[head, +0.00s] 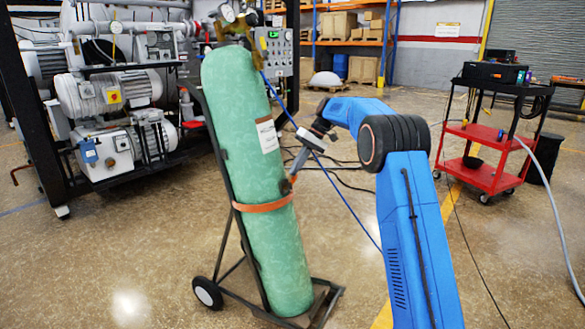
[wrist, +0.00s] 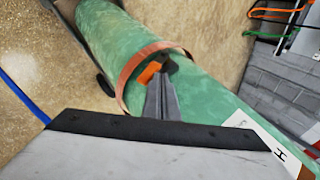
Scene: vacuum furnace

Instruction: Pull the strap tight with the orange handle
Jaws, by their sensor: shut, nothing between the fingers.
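The green gas cylinder (head: 245,130) leans on a black two-wheeled cart (head: 238,262). An orange-brown strap (head: 264,206) goes around its lower half; it also shows in the wrist view (wrist: 128,74). The orange handle (wrist: 149,72) sits at the strap, just left of my fingertips in the wrist view. My gripper (wrist: 163,72) is shut, with its narrow fingers together and nothing between them. Its tips are at or very near a dark part beside the handle; I cannot tell if they touch. In the head view my gripper (head: 290,180) reaches the cylinder's right side just above the strap.
Regulator gauges (head: 228,15) top the cylinder, and a blue hose (head: 335,190) hangs from there. Vacuum pumps (head: 105,95) stand in a black frame at left. A red cart (head: 480,155) stands at right. Cables cross the floor; open floor lies in front.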

